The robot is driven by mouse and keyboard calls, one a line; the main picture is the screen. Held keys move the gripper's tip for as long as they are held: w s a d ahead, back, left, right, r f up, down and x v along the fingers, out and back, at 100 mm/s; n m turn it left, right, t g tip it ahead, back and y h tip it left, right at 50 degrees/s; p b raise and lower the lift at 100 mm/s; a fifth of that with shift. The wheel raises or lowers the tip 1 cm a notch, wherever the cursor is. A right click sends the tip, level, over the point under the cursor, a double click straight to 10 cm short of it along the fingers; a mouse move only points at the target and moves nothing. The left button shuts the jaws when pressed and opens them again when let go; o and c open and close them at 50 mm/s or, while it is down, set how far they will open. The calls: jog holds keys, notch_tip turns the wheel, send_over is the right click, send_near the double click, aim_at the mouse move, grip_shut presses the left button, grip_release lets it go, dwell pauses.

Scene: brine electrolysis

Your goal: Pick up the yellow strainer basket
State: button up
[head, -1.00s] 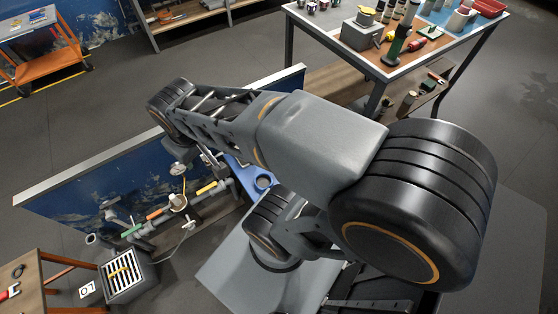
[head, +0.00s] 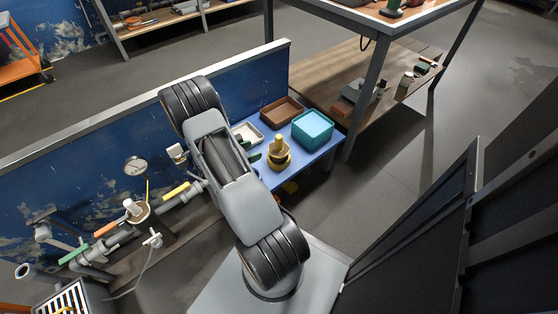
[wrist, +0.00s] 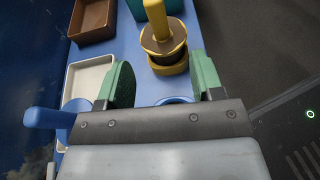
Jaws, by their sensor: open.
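The yellow strainer basket (wrist: 163,45) stands upright on the blue bench top, with a tall yellow handle, a dark body and a yellow band below. In the head view the basket (head: 279,153) is just right of my arm. My gripper (wrist: 165,78) is open, with its green fingers spread wide and nothing between the tips. The basket lies ahead of the gap between them, apart from both fingers. In the head view my arm hides most of the gripper.
A teal bin (head: 312,130), a brown tray (head: 281,110) and a white tray (wrist: 88,80) stand around the basket. A blue-handled object (wrist: 48,118) is left of my gripper. A blue wall panel (head: 90,150) and pipework (head: 150,215) lie to the left.

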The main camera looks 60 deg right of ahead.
aim_at(276, 143)
jog(key=b+x, duration=0.1)
jog(key=x, duration=0.3)
jog(key=f+b+x, duration=0.1)
jog(key=x, duration=0.3)
jog(key=shift+f, duration=0.25)
jog(key=shift+n, duration=0.3)
jog(key=shift+b+x, duration=1.55)
jog(key=shift+x, duration=1.6)
jog(key=shift+w+d+r, duration=0.1)
jog(key=shift+w+r, duration=0.05)
jog(key=shift+r, duration=0.05)
jog(key=shift+c, duration=0.2)
grip_shut()
